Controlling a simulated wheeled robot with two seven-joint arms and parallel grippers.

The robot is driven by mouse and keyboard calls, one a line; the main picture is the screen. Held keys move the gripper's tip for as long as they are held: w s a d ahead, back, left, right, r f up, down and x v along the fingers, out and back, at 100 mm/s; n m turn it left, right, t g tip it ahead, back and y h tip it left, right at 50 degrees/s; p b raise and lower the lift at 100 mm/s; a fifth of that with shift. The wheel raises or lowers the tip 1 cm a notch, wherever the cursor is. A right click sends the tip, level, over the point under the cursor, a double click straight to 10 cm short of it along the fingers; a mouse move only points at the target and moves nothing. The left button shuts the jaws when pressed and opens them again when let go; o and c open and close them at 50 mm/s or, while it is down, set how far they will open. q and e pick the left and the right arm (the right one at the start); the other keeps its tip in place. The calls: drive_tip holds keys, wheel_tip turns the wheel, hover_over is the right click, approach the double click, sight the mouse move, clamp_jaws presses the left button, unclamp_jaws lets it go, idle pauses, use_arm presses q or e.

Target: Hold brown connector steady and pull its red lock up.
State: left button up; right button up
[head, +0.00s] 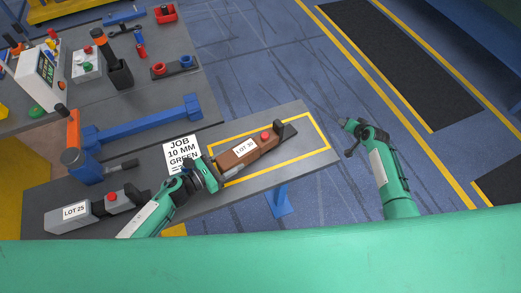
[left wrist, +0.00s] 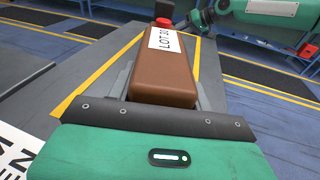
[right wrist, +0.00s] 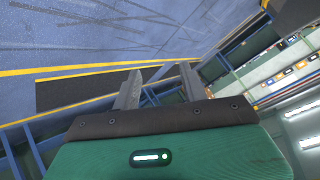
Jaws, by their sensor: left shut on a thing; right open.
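The brown connector (head: 238,153), labelled LOT 30, lies inside the yellow outline on the grey bench. Its red lock (head: 265,137) sits on top near its far right end. My left gripper (head: 219,178) is shut on the connector's near left end. In the left wrist view the brown body (left wrist: 165,80) is between the two fingers, and the red lock (left wrist: 164,22) shows at the far end. My right gripper (head: 346,124) is open and empty, off the bench to the right of the connector. In the right wrist view its fingers (right wrist: 158,88) stand apart with nothing between.
A grey connector (head: 95,209) labelled LOT 25, with a red lock, lies at the bench's left. A JOB 10 MM GREEN card (head: 181,153) and a blue bar (head: 145,122) lie behind my left gripper. Floor space is open between bench and right arm.

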drive_tip(key=w+a+r+n+g+y, duration=0.25)
drive_tip(key=a+r, duration=0.55)
drive_tip(key=a, duration=0.4)
drive_tip(key=w+a+r+n+g+y, duration=0.1)
drive_tip(key=w+a+r+n+y, duration=0.15)
drive_tip(key=a+r, duration=0.8)
wheel_tip(320, 180, up, 3)
drive_tip(key=n+g+h, duration=0.4)
drive_tip(key=g+h, duration=0.2)
drive_tip(key=g, duration=0.1)
hover_over(265, 135)
drive_tip(key=shift+s+f+t, duration=0.1)
drive_tip(key=shift+f+t, duration=0.15)
drive_tip(key=shift+f, duration=3.9)
